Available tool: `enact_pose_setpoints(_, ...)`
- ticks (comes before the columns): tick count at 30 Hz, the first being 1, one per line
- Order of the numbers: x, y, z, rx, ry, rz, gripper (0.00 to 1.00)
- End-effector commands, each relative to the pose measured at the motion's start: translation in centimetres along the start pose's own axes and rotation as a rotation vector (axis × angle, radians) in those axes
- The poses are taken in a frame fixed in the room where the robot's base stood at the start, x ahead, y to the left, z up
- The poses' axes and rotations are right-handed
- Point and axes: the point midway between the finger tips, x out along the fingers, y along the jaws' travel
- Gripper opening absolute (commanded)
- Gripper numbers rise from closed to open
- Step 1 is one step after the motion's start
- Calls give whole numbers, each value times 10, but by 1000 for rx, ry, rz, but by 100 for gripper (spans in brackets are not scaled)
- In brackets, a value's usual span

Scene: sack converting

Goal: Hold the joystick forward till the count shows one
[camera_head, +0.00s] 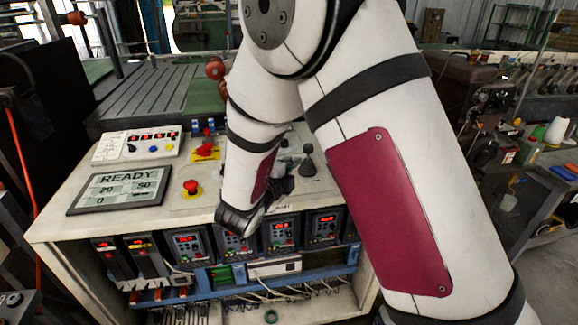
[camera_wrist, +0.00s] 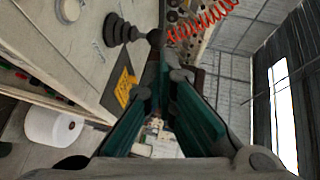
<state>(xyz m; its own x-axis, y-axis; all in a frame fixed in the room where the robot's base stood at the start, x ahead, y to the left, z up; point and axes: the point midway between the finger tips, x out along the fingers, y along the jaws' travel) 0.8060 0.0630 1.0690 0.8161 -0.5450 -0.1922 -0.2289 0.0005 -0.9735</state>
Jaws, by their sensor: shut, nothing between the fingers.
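The joystick (camera_head: 308,160) is black, with a ball knob over a ribbed boot, on the right of the console top in the head view. In the wrist view the joystick (camera_wrist: 122,31) points sideways across the picture, its knob near my fingertips. My gripper (camera_wrist: 160,68) has its green-sided fingers shut with nothing between them. I cannot tell whether they touch the knob. In the head view my arm hides most of my gripper. The display (camera_head: 118,190) reads READY, with 20, 50 and a 0 below.
A red mushroom button (camera_head: 192,187) and a red switch on a yellow plate (camera_head: 206,149) are on the console top (camera_head: 60,228). A white button panel (camera_head: 138,144) is at the back left. Controllers with lit red digits (camera_head: 326,226) line the front below.

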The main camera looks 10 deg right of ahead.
Motion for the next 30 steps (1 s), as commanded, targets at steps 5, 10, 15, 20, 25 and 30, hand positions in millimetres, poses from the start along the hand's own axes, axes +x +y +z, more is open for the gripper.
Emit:
enact_pose_setpoints(5,37,0,-2,0,4,0,0)
enact_pose_setpoints(10,68,0,-2,0,4,-1,0)
enact_pose_setpoints(15,89,-1,-1,0,1,-1,0)
enact_pose_setpoints(20,99,0,0,0,1,0,0)
enact_pose_setpoints(25,101,0,0,0,1,0,0)
enact_pose_setpoints(30,101,0,0,0,0,0,0)
